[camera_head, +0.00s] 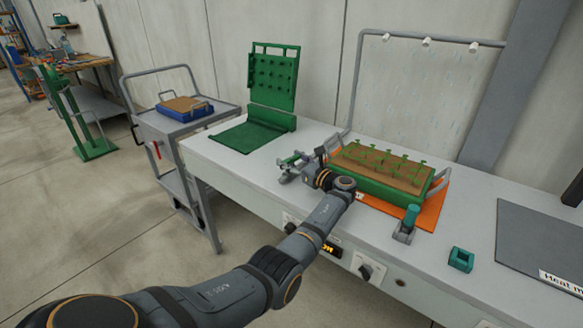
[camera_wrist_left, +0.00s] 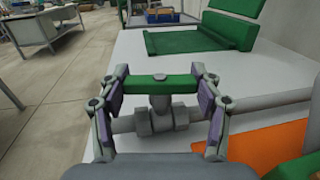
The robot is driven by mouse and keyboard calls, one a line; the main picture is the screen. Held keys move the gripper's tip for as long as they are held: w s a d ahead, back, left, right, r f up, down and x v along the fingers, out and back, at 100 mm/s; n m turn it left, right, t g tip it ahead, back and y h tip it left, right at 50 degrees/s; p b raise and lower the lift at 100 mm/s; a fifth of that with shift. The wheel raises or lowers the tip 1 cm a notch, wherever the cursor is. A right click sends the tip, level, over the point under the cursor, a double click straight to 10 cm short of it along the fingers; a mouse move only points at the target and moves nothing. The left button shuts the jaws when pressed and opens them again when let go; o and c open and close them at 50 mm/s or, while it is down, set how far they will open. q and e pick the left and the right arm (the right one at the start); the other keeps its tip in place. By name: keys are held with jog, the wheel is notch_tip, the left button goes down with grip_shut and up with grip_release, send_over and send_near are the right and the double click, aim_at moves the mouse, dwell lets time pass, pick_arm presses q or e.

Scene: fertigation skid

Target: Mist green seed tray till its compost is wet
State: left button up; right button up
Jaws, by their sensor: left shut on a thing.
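The green seed tray (camera_head: 372,188) stands on an orange mat (camera_head: 430,212) on the bench. Its compost (camera_head: 380,165) is brown, with rows of small green seedlings. A grey pipe frame with several white nozzles (camera_head: 426,42) stands over the tray. Faint pale flecks show below the nozzles; I cannot tell for sure that they are spray. My left gripper (camera_head: 293,165) is left of the tray, at a valve on a grey pipe. My right gripper is not in view.
A green press-like board (camera_head: 272,80) stands at the back left. A trolley (camera_head: 190,120) left of the bench holds a blue tray (camera_head: 188,113).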

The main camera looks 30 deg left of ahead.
pick_arm(q)
jog(key=shift+r, duration=0.15)
jog(key=o, duration=1.2)
jog(key=shift+c, duration=0.2)
jog(key=shift+d, duration=0.1)
jog(key=v, duration=1.1)
jog(key=shift+d, duration=0.35)
